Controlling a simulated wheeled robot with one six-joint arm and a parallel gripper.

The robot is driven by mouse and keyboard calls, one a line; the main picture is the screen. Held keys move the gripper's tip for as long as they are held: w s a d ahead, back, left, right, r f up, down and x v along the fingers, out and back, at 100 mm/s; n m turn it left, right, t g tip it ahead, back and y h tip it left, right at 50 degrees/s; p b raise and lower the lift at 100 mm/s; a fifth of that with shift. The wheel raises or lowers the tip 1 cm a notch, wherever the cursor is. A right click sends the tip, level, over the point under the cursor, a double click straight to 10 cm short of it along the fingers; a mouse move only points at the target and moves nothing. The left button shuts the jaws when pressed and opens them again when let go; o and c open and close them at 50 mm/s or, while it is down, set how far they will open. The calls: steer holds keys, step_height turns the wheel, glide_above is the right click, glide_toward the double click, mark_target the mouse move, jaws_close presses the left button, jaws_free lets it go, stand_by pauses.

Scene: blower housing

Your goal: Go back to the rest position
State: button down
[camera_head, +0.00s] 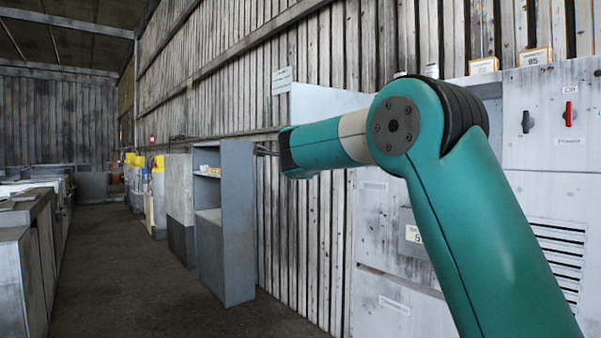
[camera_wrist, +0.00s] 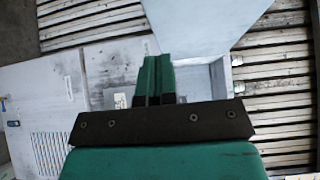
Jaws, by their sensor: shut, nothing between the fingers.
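My gripper (camera_wrist: 157,62) shows in the wrist view with its two green fingers side by side and touching, nothing between them. In the head view my teal arm rises from the lower right, bends at the elbow and points left. My gripper (camera_head: 268,151) is partly hidden there behind the end of the arm. It is in the air in front of the plank wall, near the upper right edge of the grey shelf unit (camera_head: 237,258). I cannot tell whether it touches anything, but no contact shows.
A white cabinet (camera_head: 539,190) with a red switch (camera_head: 568,114), a black switch (camera_head: 526,122) and a vent (camera_head: 560,255) stands right, partly behind my arm. Small boxes (camera_head: 535,57) sit on top. Grey benches (camera_head: 38,245) line the left. The floor aisle (camera_head: 130,270) between is clear.

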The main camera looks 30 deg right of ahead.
steer(key=s+a+f+n+g+y, duration=0.3)
steer(key=s+a+f+n+y, duration=0.3)
steer(key=s+a+f+n, duration=0.4)
steer(key=s+a+f+n+g+y, duration=0.3)
steer(key=s+a+f+n+y, duration=0.3)
steer(key=a, duration=0.5)
steer(key=s+a+f+n+g, duration=0.3)
steer(key=s+n, duration=0.2)
steer(key=s, duration=0.4)
steer(key=s+a+f+n+g+y, duration=0.1)
steer(key=s+a+f+n+g, duration=0.1)
steer(key=s, duration=0.7)
steer(key=s+a+f+n+g+y, duration=0.1)
steer(key=s+a+f+n+g, duration=0.2)
steer(key=s+n, duration=0.5)
step_height(320, 180, down, 3)
steer(key=shift+s+a+r+n+g, duration=0.15)
steer(key=shift+s+a+n+g, duration=0.25)
steer(key=shift+s+g, duration=0.15)
steer(key=shift+s+d, duration=0.1)
